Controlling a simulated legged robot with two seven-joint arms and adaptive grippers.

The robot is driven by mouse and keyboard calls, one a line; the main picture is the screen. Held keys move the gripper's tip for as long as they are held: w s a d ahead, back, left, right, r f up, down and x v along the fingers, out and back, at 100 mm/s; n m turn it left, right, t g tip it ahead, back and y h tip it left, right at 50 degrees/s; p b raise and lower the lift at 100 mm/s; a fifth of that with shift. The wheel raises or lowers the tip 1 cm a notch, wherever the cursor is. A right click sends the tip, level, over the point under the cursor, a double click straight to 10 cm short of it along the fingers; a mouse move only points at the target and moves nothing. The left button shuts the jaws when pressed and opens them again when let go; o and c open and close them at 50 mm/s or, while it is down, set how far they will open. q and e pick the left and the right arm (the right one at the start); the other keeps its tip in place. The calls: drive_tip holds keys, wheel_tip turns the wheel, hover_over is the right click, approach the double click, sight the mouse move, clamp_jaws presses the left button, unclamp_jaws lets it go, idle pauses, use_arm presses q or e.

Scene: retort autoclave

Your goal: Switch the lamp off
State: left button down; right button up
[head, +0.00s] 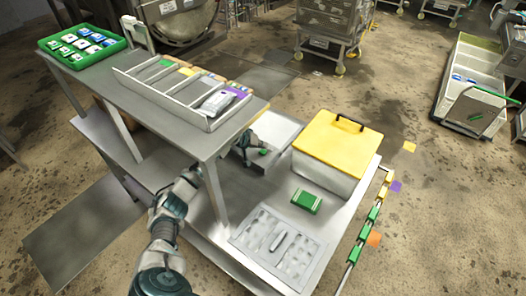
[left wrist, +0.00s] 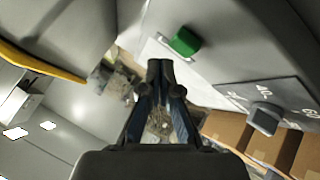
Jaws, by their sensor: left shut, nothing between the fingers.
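No lamp can be made out for certain. In the left wrist view a green switch-like block (left wrist: 184,41) stands on a pale plate, just beyond and right of my fingertips. My left gripper (left wrist: 161,76) is shut and empty, with a visible gap to the block in the picture. My right gripper is not in view.
A dial knob (left wrist: 265,118) with printed numbers is at the right of the wrist view. In the head view a yellow-lidded box (head: 337,143), a green packet (head: 306,201) and a dimpled tray (head: 252,236) are nearby. A divided rack (head: 140,82) stands on the upper table.

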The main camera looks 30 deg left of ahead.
sight(262, 152)
use_arm(q)
drive_tip(key=shift+r, duration=0.2)
wheel_tip(262, 152, up, 6)
drive_tip(key=p, duration=0.6)
drive_tip(key=shift+f, duration=0.2)
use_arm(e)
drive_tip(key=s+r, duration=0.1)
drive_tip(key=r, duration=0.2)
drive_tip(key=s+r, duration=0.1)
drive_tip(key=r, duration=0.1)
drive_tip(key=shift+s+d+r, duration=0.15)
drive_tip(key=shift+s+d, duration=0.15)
